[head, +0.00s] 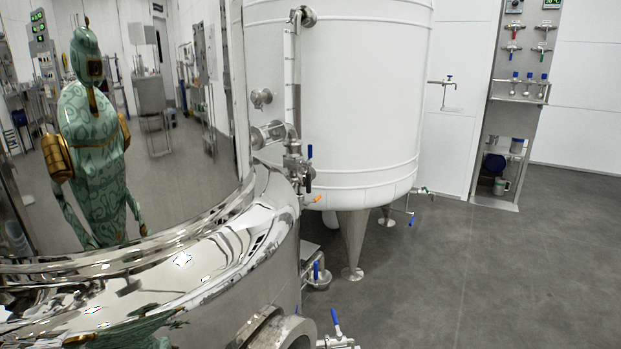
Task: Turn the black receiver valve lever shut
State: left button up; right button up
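A steel valve cluster (294,165) sits between the polished tank and the white tank. A small dark lever (308,183) hangs upright on it, under a blue lever (309,152). The dark lever looks black or very dark blue. I cannot tell whether it is the receiver valve lever, or whether its valve is open or shut. Neither of my grippers shows directly. The green and gold figure on the polished tank is my reflection, and the gripper state cannot be read from it.
The mirror-polished tank (215,285) fills the left and near side. The white tank (365,110) stands behind it on steel legs. More blue-handled valves (336,322) sit low in front. A steel panel (513,110) with small valves stands at the back right. The grey floor (500,270) is clear.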

aim_at(308, 164)
jog(key=i+l, duration=0.4)
jog(key=l, duration=0.15)
jog(key=i+l+u, duration=0.1)
jog(key=i+l, duration=0.35)
jog(key=l, duration=0.1)
